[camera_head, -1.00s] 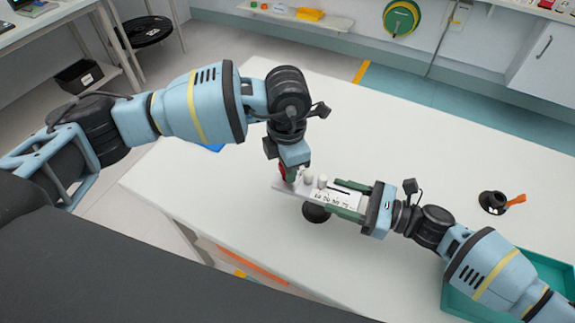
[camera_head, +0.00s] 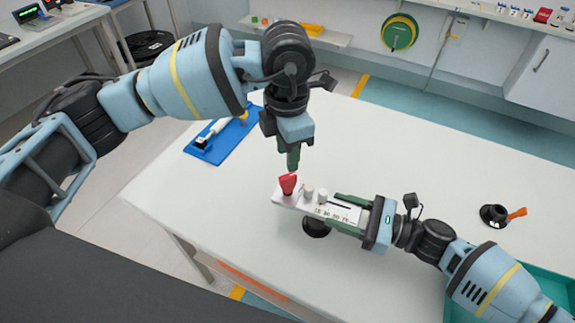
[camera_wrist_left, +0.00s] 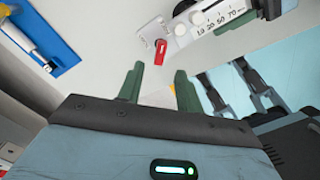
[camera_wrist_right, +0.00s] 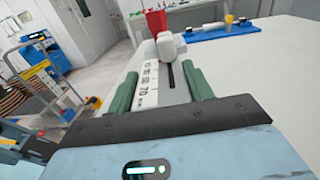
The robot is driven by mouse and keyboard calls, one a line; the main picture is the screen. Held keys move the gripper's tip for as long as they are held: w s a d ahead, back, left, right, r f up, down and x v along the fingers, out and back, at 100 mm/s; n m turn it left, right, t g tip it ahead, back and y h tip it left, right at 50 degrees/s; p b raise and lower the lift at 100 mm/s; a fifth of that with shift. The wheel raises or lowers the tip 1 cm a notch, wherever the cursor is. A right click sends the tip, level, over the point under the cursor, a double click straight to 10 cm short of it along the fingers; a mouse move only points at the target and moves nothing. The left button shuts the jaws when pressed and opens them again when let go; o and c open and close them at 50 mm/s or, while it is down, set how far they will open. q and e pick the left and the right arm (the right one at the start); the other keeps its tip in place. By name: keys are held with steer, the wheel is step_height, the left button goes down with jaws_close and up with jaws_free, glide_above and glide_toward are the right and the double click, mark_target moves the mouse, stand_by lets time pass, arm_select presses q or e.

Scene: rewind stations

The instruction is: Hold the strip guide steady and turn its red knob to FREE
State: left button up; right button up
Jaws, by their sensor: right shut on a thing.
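The strip guide (camera_head: 330,207) is a white bar with a printed scale and a slot, raised on a dark round foot over the white table. Its red knob (camera_head: 288,184) stands at the left end, beside white posts; the knob also shows in the left wrist view (camera_wrist_left: 161,51) and the right wrist view (camera_wrist_right: 156,22). My right gripper (camera_head: 345,212) is shut on the guide's right end, one green finger along each side. My left gripper (camera_head: 293,160) hangs above the knob, apart from it; its green fingers (camera_wrist_left: 158,84) are open and empty.
A blue mat (camera_head: 222,138) with a white tool lies at the table's left. A black holder with an orange-handled item (camera_head: 495,214) stands at the right. A teal tray (camera_head: 545,284) lies at the lower right, partly under my right arm. The table behind the guide is clear.

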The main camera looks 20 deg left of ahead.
arm_select(q)
steer(key=shift+r, duration=1.15)
arm_select(e)
steer(key=o, duration=1.3)
steer(key=shift+d, duration=0.1)
steer(key=d, duration=0.8)
steer(key=s+d, duration=0.1)
steer(key=d, duration=0.2)
steer(key=shift+d, duration=0.4)
